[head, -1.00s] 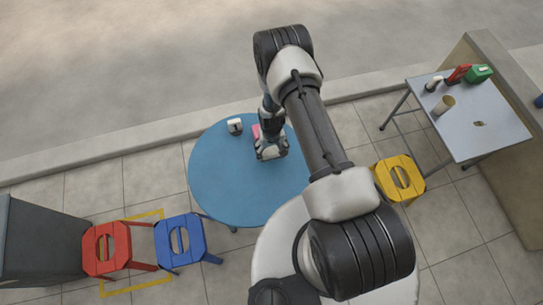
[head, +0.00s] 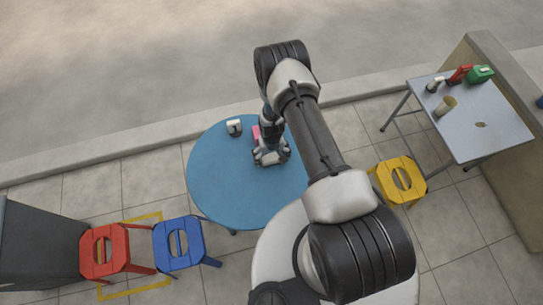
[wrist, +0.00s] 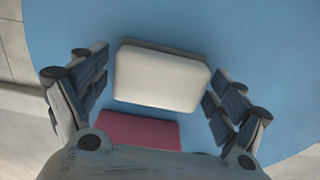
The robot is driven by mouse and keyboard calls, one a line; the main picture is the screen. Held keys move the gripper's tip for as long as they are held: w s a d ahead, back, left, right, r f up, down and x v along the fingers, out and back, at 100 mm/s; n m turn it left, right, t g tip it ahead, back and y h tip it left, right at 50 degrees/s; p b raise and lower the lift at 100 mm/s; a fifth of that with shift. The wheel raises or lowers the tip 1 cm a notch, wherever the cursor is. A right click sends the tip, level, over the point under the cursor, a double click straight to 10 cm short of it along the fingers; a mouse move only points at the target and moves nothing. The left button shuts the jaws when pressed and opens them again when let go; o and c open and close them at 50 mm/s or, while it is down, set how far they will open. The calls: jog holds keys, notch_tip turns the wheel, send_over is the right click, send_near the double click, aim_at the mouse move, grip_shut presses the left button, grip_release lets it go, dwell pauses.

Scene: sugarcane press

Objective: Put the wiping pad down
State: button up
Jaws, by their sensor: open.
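My gripper (head: 270,157) is low over the blue round table (head: 222,190), near its right side. In the wrist view the fingers (wrist: 160,82) are open, one on each side of a cream, rounded block that looks like the wiping pad (wrist: 160,78). Narrow gaps show between the pad and the fingers. It appears to lie flat on the blue tabletop; its underside is hidden. In the head view the gripper hides the pad. A flat pink piece (wrist: 138,131) lies beside the pad, partly covered by my gripper body; its edge also shows in the head view (head: 256,133).
Red (head: 104,250) and blue (head: 180,242) stools stand at the left, a yellow stool (head: 400,180) at the right. A grey side table (head: 485,125) holds bottles and a beige cup. The blue table's left and front are clear.

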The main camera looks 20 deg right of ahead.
dwell(0.3)
notch_tip(320, 180, up, 12)
jog(key=p, duration=0.4)
notch_tip(320, 180, up, 35)
jog(key=t, duration=0.2)
send_over(271, 156)
jog(key=s+r+t, duration=0.1)
jog(key=s+r, duration=0.9)
jog(key=r, duration=0.3)
jog(key=s+r+t, duration=0.1)
jog(key=s+r, duration=0.2)
jog(key=s, duration=0.8)
jog(key=shift+s+d+r+t, duration=0.25)
jog(key=shift+s+d+t, duration=0.05)
jog(key=shift+s+d, duration=0.15)
jog(key=shift+w, duration=0.1)
